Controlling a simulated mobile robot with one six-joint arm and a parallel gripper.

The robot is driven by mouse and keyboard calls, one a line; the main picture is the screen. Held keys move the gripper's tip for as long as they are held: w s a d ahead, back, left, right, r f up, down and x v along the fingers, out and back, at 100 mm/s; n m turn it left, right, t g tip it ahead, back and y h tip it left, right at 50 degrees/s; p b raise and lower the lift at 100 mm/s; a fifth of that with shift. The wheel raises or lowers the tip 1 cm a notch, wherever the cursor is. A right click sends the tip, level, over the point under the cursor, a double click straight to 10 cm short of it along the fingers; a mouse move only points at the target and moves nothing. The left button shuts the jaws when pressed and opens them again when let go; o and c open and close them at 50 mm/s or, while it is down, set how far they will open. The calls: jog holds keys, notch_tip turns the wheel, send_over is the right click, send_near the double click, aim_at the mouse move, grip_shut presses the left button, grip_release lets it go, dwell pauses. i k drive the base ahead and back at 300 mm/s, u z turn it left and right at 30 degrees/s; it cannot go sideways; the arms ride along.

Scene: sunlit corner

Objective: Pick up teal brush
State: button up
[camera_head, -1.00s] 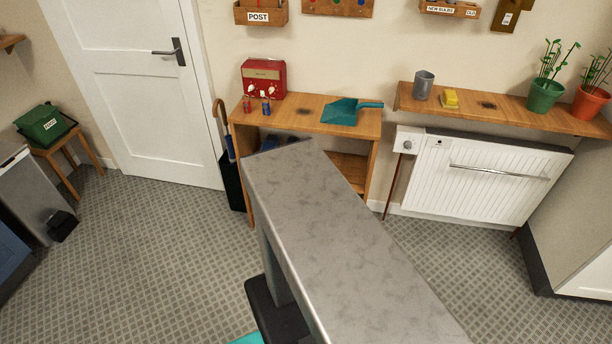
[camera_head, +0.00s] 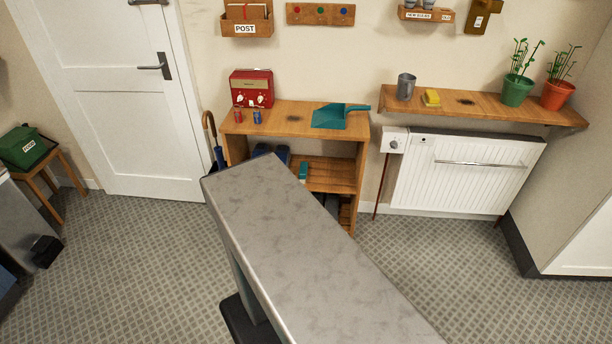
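A small teal object (camera_head: 303,171) shows on the inner shelf of the wooden shelf unit (camera_head: 344,176). It may be the teal brush, but it is too small to tell. A teal dustpan-shaped piece (camera_head: 332,118) lies on the unit's top, its handle pointing right. My gripper is not in view, so its state does not show.
A grey slab (camera_head: 290,250) fills the lower middle and hides part of the unit. A red radio-like box (camera_head: 251,88) and two small cans stand on the unit's top. A wall shelf (camera_head: 480,103) above the radiator (camera_head: 470,178) holds potted plants. Patterned floor is open on both sides.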

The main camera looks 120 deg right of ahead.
aim_at(303, 171)
jog(key=u, duration=0.3)
jog(key=k, duration=0.15)
jog(key=z, duration=3.1)
jog(key=i, duration=0.95)
jog(key=z, duration=0.15)
